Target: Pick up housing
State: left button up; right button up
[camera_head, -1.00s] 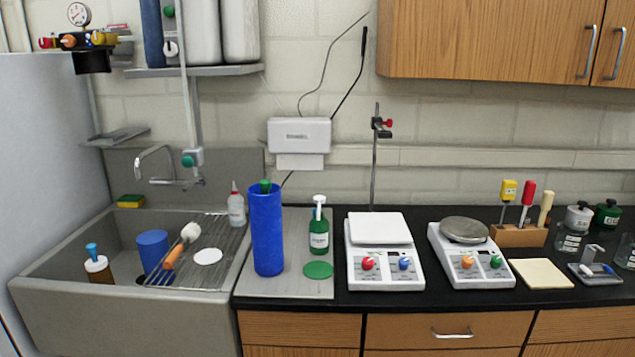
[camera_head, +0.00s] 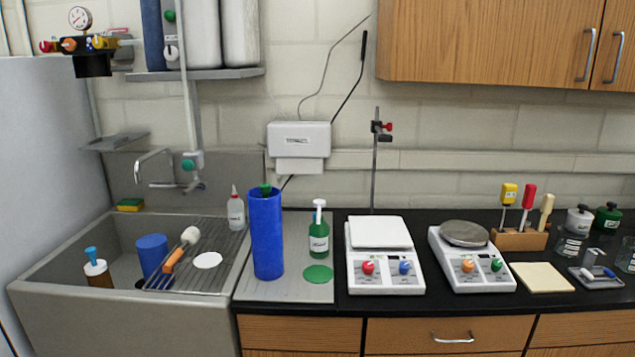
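No part is labelled as the housing, and I cannot tell for sure which thing it is. A tall blue cylinder (camera_head: 267,236) stands upright on the grey mat left of the middle, with a green piece (camera_head: 265,188) at its open-looking top. A shorter blue cylinder (camera_head: 152,255) stands in the sink. A flat green disc (camera_head: 318,274) lies on the mat, right of the tall cylinder. Neither of my grippers is in view.
A green pump bottle (camera_head: 319,238) stands behind the disc. Right of the mat are a white scale (camera_head: 385,275) and a hot plate (camera_head: 478,272). The sink (camera_head: 115,310) lies left, with a drying rack (camera_head: 215,243) across it. The black counter front is mostly clear.

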aim_at(265, 216)
jog(key=i+j+z, duration=0.15)
jog(key=j, duration=0.15)
jog(key=i+j+z, duration=0.3)
jog(key=j, duration=0.3)
jog(key=i+j+z, duration=0.15)
jog(key=j, duration=0.15)
